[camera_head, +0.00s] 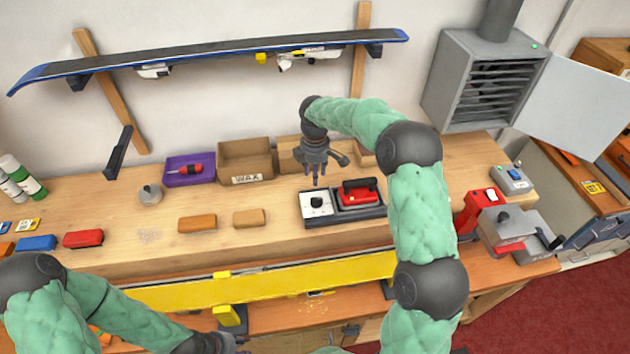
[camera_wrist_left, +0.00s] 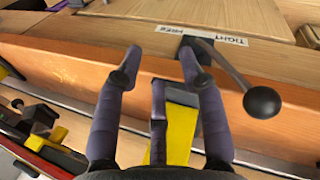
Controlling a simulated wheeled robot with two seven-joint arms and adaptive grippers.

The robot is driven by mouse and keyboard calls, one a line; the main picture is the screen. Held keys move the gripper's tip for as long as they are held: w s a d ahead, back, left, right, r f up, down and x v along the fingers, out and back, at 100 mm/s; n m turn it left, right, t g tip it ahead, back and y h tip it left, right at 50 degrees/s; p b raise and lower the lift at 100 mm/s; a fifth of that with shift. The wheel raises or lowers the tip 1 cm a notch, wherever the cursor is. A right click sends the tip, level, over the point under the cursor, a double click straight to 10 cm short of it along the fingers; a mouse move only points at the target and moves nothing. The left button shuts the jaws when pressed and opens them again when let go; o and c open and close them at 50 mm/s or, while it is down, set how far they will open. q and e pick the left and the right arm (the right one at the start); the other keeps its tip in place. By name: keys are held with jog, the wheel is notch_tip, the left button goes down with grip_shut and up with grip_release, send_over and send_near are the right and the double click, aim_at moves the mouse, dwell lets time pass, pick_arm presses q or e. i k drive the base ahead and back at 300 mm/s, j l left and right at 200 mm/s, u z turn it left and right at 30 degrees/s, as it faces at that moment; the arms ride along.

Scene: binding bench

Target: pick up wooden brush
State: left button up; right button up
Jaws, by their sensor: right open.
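A brown block (camera_head: 197,223) and a lighter tan block (camera_head: 249,217) lie on the bench top left of centre. Either could be the wooden brush; I cannot tell which. My right gripper (camera_head: 318,181) is open and empty, pointing down over the bench, right of both blocks and above the back of a black tray (camera_head: 345,219). My left gripper (camera_wrist_left: 160,56) is open and empty in the left wrist view, in front of the bench's wooden front edge. In the head view it is mostly cut off at the bottom.
The tray holds a white dial unit (camera_head: 317,204) and a red iron (camera_head: 360,192). A long yellow bar (camera_head: 270,285) runs along the bench front. A ball-ended lever (camera_wrist_left: 262,102) stands close to my left gripper. Bins, including a wax box (camera_head: 245,163), stand behind.

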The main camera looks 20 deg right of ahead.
aim_at(194, 224)
jog(key=k+j, duration=0.3)
jog(key=k, duration=0.15)
jog(key=k+j, duration=0.35)
jog(key=k, duration=0.1)
